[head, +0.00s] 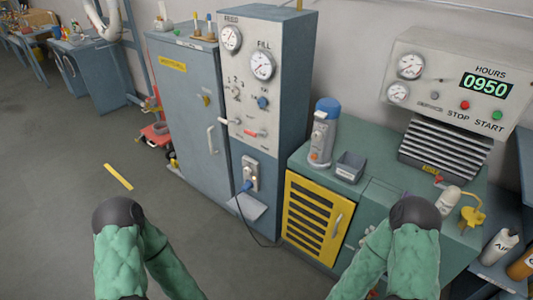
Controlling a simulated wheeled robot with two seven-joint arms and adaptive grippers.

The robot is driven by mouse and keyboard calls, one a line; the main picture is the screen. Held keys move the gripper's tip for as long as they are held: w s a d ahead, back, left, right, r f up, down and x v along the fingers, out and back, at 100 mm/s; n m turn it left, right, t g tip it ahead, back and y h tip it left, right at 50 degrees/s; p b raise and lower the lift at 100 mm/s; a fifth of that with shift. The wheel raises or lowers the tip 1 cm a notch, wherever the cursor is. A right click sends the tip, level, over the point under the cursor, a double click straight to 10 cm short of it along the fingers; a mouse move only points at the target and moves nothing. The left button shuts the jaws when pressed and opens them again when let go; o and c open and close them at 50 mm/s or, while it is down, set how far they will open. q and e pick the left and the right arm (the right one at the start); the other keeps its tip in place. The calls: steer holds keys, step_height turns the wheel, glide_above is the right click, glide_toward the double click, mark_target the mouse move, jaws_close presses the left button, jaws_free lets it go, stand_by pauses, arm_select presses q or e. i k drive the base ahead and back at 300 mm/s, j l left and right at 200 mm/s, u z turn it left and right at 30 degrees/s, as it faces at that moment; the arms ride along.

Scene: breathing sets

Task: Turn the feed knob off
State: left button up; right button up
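The grey cabinet's pale control panel (246,140) carries two round gauges: a left gauge (230,38) under a label that may read FEED, and a gauge (262,65) labelled FILL. Below them are a small dial with marks (236,91) and a blue knob (262,102). A pale lever (229,121) and a red handle (256,133) sit lower. Which control is the feed knob, and its setting, is too small to tell. My green-sleeved arms show at the bottom, well apart from the panel. Both grippers are out of view.
A plug with a dark cable (249,185) is in a socket low on the panel. A green bench with a yellow louvred door (314,217) stands right of the panel, holding a grey-and-blue canister (322,135) and small box (350,166).

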mark_target(234, 92)
steer(key=i+j, duration=0.2)
steer(key=j, duration=0.15)
steer(key=i+j, duration=0.2)
steer(key=j, duration=0.15)
steer(key=i+j, duration=0.2)
steer(key=j+z, duration=0.05)
steer(key=j, duration=0.05)
